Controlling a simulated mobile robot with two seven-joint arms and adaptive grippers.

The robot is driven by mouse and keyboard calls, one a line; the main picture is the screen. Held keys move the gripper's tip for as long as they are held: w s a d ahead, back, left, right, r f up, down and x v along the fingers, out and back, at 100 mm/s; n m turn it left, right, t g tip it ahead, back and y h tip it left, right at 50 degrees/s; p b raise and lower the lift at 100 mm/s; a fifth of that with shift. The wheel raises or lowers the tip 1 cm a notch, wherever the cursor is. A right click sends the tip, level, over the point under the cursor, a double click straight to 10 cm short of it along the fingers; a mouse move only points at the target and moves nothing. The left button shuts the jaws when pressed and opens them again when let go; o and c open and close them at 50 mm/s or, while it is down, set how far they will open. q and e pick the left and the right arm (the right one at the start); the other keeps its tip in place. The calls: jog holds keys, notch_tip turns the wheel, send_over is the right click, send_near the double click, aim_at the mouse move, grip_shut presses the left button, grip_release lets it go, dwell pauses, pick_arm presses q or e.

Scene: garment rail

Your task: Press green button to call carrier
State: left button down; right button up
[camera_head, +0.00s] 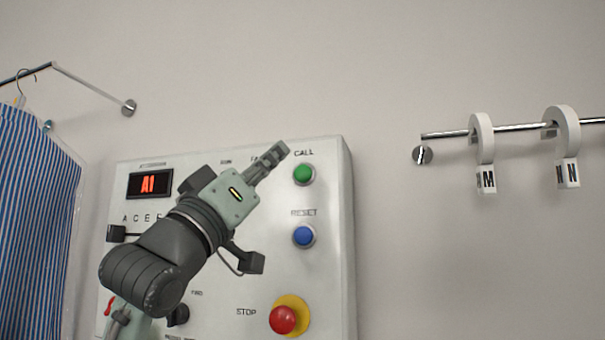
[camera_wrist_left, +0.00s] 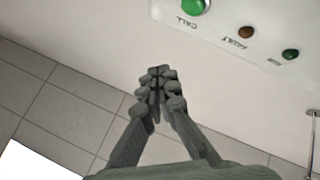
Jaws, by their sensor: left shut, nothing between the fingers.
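The green button (camera_head: 303,174) sits under the CALL label at the upper right of the white control panel (camera_head: 340,235). My left gripper (camera_head: 281,151) is shut and empty. In the head view its fingertips appear just up and left of the green button; the gap in depth is hard to judge. In the left wrist view, the green button (camera_wrist_left: 195,5) is cut by the top edge. There the shut fingertips (camera_wrist_left: 158,72) lie below and left of it, apart from the button. My right gripper is not in view.
A blue button (camera_head: 303,236) labelled RESET and a red STOP button (camera_head: 283,320) on a yellow base sit below. A display (camera_head: 150,184) reads "A1". A striped garment (camera_head: 35,220) hangs at left. A rail (camera_head: 520,127) with two white tags is at right.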

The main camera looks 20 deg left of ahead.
aim_at(303, 174)
pick_arm(q)
jog(key=shift+w+d+p, duration=0.15)
jog(key=shift+w+p, duration=0.2)
jog(key=shift+w, duration=3.9)
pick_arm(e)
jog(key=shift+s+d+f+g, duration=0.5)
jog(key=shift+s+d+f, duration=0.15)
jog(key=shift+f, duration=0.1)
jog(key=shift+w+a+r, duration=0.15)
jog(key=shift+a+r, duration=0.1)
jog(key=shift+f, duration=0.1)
pick_arm(q)
jog(key=shift+w+p, duration=0.3)
jog(key=shift+w, duration=0.1)
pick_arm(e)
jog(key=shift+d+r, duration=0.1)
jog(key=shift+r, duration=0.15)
